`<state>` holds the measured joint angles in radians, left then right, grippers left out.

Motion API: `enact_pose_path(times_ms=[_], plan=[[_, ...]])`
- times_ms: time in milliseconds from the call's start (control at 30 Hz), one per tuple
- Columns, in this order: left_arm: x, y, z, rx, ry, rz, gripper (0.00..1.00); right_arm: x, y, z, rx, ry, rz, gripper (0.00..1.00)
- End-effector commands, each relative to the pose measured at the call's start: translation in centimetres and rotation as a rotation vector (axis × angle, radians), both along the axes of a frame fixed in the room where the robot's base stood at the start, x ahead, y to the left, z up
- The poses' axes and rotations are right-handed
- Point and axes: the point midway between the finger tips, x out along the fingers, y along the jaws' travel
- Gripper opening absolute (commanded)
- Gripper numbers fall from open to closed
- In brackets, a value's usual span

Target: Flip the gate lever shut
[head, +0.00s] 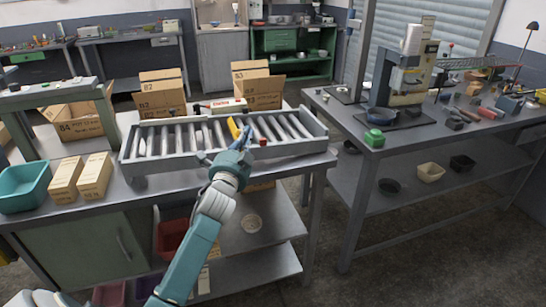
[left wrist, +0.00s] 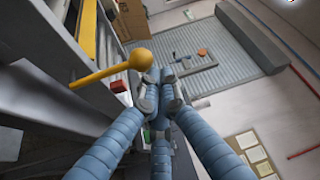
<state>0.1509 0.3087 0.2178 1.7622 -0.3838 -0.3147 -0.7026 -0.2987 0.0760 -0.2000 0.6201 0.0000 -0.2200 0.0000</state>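The gate lever (left wrist: 105,72) is a yellow rod with a round ball knob in the left wrist view. Its knob lies just beyond and slightly left of my left gripper's fingertips. My left gripper (left wrist: 157,90) has its blue fingers drawn together at the tips, with nothing seen between them. In the head view the left gripper (head: 242,139) is at the front edge of the roller conveyor (head: 140,165), beside a yellow part (head: 234,128) that partly hides behind it. Whether the fingertips touch the knob, I cannot tell. My right gripper is out of view.
A small red block (head: 263,142) sits on the conveyor's front edge, close right of the gripper. Cartons (head: 162,92) stand behind the conveyor. Two small boxes (head: 95,176) and a teal bin (head: 24,187) are at left. A second bench (head: 350,130) stands right, across open floor.

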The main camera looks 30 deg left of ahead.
Motion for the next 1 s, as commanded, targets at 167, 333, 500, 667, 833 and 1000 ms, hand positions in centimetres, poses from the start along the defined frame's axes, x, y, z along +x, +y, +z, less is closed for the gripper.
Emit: enact_pose_path(times_ms=[167, 333, 500, 667, 833, 1000], plan=[[-1.4, 1.2, -0.7, -0.114, -0.129, 0.002, 0.0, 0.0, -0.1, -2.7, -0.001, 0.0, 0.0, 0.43], [-2.7, 2.3, -0.4, -0.163, -0.193, 0.001, 0.0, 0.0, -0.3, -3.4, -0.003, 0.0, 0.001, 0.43], [-3.7, 3.2, -0.6, -0.162, -0.189, 0.002, 0.0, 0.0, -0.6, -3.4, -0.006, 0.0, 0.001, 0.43], [-4.4, 3.7, -1.0, -0.164, -0.19, 0.0, 0.0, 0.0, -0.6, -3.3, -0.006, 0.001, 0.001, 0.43], [-4.8, 4.1, -1.3, -0.164, -0.19, 0.001, 0.0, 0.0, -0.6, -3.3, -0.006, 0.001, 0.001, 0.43], [-5.1, 4.3, -1.5, -0.164, -0.19, 0.0, 0.0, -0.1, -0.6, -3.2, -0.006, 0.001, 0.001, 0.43]])
